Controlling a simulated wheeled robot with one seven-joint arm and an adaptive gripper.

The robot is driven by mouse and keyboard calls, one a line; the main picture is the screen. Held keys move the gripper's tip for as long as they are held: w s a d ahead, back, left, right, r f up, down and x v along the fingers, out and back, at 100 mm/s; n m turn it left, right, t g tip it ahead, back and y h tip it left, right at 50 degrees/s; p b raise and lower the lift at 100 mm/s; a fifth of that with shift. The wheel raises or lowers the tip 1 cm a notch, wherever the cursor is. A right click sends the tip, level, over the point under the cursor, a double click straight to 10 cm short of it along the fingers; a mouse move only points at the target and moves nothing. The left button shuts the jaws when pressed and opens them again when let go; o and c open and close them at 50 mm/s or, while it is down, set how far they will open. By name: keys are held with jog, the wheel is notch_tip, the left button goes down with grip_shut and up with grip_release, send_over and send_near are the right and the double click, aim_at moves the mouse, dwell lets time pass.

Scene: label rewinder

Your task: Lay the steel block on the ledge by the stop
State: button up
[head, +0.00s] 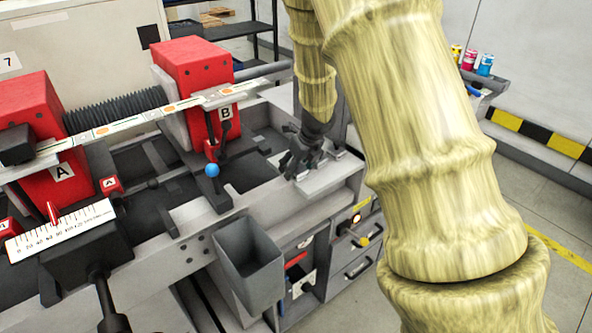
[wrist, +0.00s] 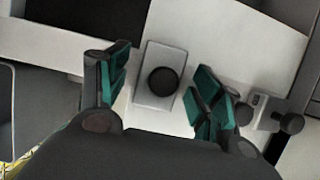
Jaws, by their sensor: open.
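In the wrist view, a pale grey rectangular block with a round black knob on top, apparently the steel block (wrist: 144,92), sits on a light ledge (wrist: 205,35). My gripper (wrist: 163,97) is open, with its green-padded fingers on either side of the block. Gaps show between each finger and the block. A small bracket with dark knobs, perhaps the stop (wrist: 262,107), stands just right of the right finger. In the head view my gripper (head: 301,166) points down over the light ledge (head: 330,181) at the machine's right end; the block cannot be made out there.
Red housing B (head: 192,70) and a lever with a blue ball (head: 211,170) stand left of my gripper. A grey open bin (head: 249,263) hangs on the machine's front. A scale plate (head: 60,230) is at far left. My arm hides much of the right side.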

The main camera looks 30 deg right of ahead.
jog(key=shift+c, duration=0.4)
grip_shut()
jog(key=shift+r, duration=0.1)
